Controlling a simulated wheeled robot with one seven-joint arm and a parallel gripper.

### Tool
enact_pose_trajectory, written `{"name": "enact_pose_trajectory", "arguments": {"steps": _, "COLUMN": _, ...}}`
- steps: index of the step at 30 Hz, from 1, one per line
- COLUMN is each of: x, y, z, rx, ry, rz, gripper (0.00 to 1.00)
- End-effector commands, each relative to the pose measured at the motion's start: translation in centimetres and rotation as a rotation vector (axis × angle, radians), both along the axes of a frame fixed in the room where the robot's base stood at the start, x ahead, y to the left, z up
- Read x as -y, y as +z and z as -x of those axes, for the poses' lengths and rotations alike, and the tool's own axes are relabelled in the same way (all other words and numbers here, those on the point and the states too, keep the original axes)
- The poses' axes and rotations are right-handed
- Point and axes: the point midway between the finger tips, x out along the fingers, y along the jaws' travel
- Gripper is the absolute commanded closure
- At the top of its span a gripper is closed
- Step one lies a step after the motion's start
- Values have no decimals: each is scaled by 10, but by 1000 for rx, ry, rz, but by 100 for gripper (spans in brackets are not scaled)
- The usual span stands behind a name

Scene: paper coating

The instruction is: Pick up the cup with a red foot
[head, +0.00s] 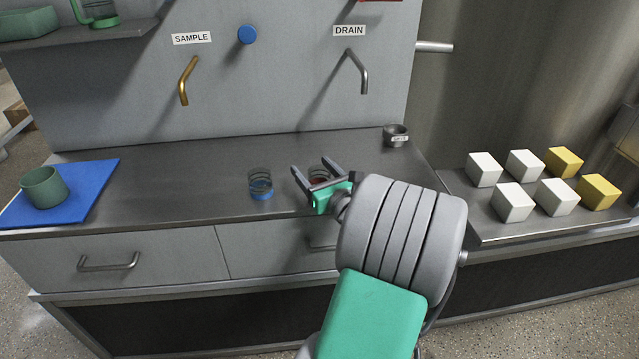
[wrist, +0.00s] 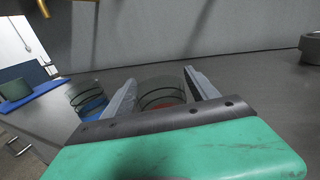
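The cup with a red foot (head: 319,174) stands upright on the grey counter in the head view, partly hidden by my gripper (head: 313,178). In the wrist view the red-footed cup (wrist: 162,94) is clear with dark rings, and it shows between the two fingers of my gripper (wrist: 155,92). The fingers are spread apart, one on each side of it, and no contact with it can be made out. A similar clear cup with a blue foot (head: 260,184) stands just to the left; it also shows in the wrist view (wrist: 88,101).
A green cup (head: 45,187) stands on a blue mat (head: 98,174) at the left. A small dark grey cup (head: 396,136) stands at the counter's back right. Brass and grey spouts stick out from the wall. Several white and yellow blocks (head: 514,202) sit on the right tray.

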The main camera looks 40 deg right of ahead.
Motion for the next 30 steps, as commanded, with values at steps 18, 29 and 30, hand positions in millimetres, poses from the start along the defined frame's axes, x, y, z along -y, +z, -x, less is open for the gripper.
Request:
{"name": "enact_pose_trajectory", "arguments": {"steps": 18, "x": 0, "y": 0, "z": 1, "rx": -1, "ry": -1, "rz": 0, "gripper": 84}}
{"name": "enact_pose_trajectory", "arguments": {"steps": 29, "x": 0, "y": 0, "z": 1, "rx": 0, "ry": -1, "rz": 1, "gripper": 95}}
{"name": "enact_pose_trajectory", "arguments": {"steps": 30, "x": 0, "y": 2, "z": 1, "rx": 0, "ry": -1, "rz": 1, "gripper": 95}}
